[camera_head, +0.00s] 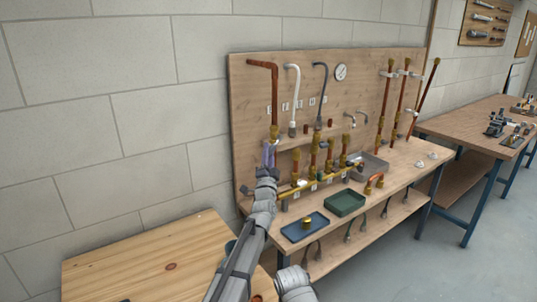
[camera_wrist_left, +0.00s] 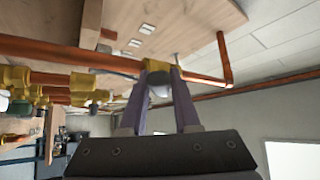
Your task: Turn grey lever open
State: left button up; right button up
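My left gripper (camera_head: 268,154) reaches in from the left to the tall copper pipe (camera_head: 275,95) at the left end of the brass manifold (camera_head: 312,183). In the left wrist view its two purple fingers (camera_wrist_left: 158,76) stand a little apart, on either side of a small pale grey part (camera_wrist_left: 160,90), which may be the grey lever. A brass fitting (camera_wrist_left: 155,66) is right behind the fingertips. I cannot tell whether the fingers press on the grey part. In the head view the gripper hides that part. My right gripper is not in view.
Several brass valves and pipes rise from the manifold to the right of my left gripper. A blue tray (camera_head: 290,238) with a brass piece and a green tray (camera_head: 344,212) lie on the bench front. A wooden table (camera_head: 120,262) stands at the lower left.

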pick_arm(q)
jog(key=o, duration=0.4)
jog(key=shift+o, duration=0.2)
jog(key=b+v, duration=0.3)
jog(key=v, duration=0.5)
